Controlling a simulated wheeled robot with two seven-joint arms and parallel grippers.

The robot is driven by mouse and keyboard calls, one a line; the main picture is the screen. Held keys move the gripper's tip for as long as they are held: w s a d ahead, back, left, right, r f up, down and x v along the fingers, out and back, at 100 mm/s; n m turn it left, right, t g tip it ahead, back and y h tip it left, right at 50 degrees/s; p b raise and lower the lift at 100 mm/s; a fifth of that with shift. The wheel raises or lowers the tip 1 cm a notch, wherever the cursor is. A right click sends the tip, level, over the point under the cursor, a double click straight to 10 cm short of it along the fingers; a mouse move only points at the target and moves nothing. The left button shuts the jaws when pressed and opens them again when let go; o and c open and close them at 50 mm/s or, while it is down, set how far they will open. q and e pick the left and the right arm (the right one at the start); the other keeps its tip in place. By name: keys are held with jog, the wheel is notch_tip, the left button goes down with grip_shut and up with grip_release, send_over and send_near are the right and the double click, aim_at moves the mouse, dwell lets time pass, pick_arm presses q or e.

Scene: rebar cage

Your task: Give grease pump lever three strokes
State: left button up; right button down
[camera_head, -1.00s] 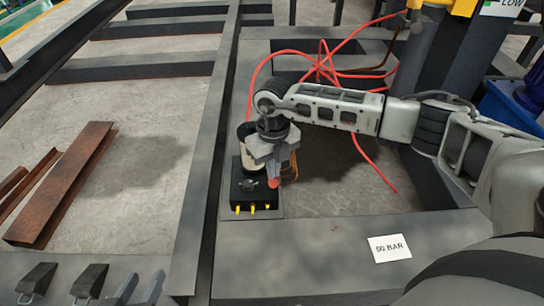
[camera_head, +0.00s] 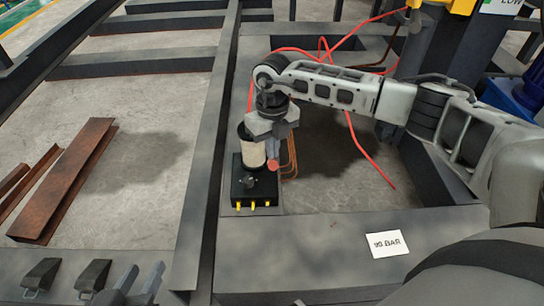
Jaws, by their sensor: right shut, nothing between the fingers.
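The grease pump (camera_head: 240,185) is a black box with yellow fittings along its front and a pale cylinder (camera_head: 252,153) on top. It stands on a dark steel plate. A red knob (camera_head: 273,164), apparently the lever's end, shows at the cylinder's right side. My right gripper (camera_head: 274,144) points down over the cylinder and knob, shut and empty, with its tips just above the knob. I cannot tell whether they touch; most of the lever is hidden. My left gripper (camera_head: 138,283) shows at the bottom edge, its two grey fingers apart and empty, away from the pump.
A sign reading 90 BAR (camera_head: 387,244) lies on the front beam. Red hoses (camera_head: 360,147) loop behind and right of my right arm. Rusty steel sections (camera_head: 70,180) lie on the floor at left. Two dark wedge-shaped pieces (camera_head: 92,276) sit at the lower left.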

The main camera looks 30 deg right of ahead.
aim_at(273, 170)
jog(key=shift+s+a+f, duration=0.2)
jog(key=shift+s+f, duration=0.25)
jog(key=shift+f, duration=0.05)
jog(key=shift+s+a+f, duration=0.2)
jog(key=shift+s+f, duration=0.25)
jog(key=shift+f, duration=0.1)
jog(key=shift+s+a+f, duration=0.15)
jog(key=shift+s+f, duration=0.25)
jog(key=shift+f, duration=0.1)
jog(key=shift+s+a+f, duration=0.2)
jog(key=shift+s+f, duration=0.15)
jog(key=shift+f, duration=0.35)
